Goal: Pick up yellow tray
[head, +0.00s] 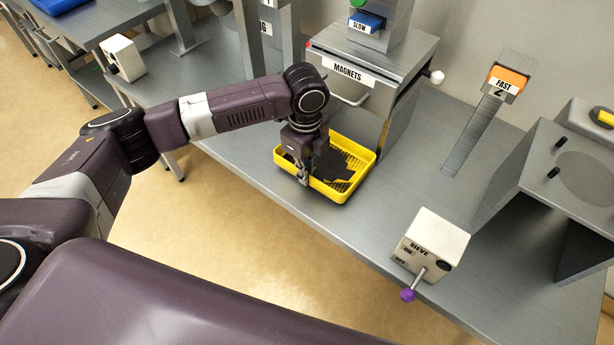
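The yellow tray (359,148) sits on the grey metal bench, in front of the machine labelled MAGNETS. It has a raised rim, and dark material lies on its ribbed floor. My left gripper (303,180) points down at the tray's left front rim. The gripper covers that corner of the tray. I cannot tell whether its fingers are apart or shut on the rim. My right gripper is not in view.
The MAGNETS machine (398,60) stands behind the tray. A white SIEVE switch box (434,240) with a purple-knobbed lever stands near the bench's front edge. An orange FAST block (507,79) is at the back right. Bare bench (400,185) lies right of the tray.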

